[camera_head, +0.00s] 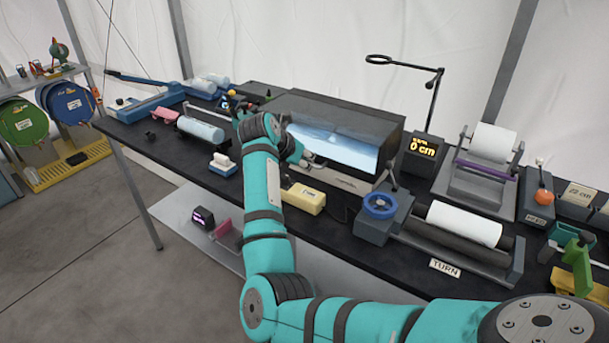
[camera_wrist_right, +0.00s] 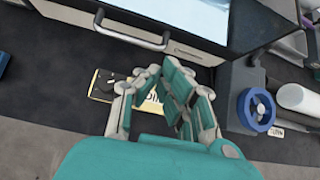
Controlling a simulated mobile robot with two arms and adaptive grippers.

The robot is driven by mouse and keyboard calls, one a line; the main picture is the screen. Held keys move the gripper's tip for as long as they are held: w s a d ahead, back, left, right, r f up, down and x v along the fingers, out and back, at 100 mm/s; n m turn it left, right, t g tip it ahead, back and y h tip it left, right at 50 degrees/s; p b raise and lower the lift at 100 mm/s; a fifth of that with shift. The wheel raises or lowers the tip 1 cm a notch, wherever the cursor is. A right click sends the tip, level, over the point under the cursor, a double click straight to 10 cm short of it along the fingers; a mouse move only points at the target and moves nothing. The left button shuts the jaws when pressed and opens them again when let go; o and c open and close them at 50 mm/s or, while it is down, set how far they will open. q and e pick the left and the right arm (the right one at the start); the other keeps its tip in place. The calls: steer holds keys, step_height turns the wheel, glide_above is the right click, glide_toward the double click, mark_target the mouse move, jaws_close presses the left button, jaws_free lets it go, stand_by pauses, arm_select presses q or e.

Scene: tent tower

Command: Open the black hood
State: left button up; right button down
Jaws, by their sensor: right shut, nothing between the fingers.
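The black hood (camera_head: 345,111) is a dark box with a bright, glassy pale-blue front, standing at the back middle of the bench. In the right wrist view its pale front (camera_wrist_right: 200,18) is at the top, above a grey lower panel with a metal bar handle (camera_wrist_right: 130,38). Whether the front is a closed pane or an opening is unclear. My right gripper (camera_head: 312,162) is in front of the hood's lower edge. In the right wrist view the gripper (camera_wrist_right: 166,82) is shut and empty, below and apart from the handle. My left gripper is out of view.
A yellow block (camera_head: 303,197) lies on the bench in front of the hood. A blue-wheeled device (camera_head: 380,205) stands right of it, beside a white roll (camera_head: 464,223). A thin lamp stand (camera_head: 433,98) and an orange display (camera_head: 423,148) are at the hood's right.

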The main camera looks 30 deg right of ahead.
steer(key=shift+w+a+f+y, duration=0.15)
steer(key=shift+a+y, duration=0.35)
steer(key=shift+a, duration=0.25)
steer(key=shift+f, duration=0.1)
steer(key=p+x, duration=0.2)
steer(key=x, duration=0.7)
steer(key=shift+d+f, duration=0.2)
steer(key=shift+f, duration=0.1)
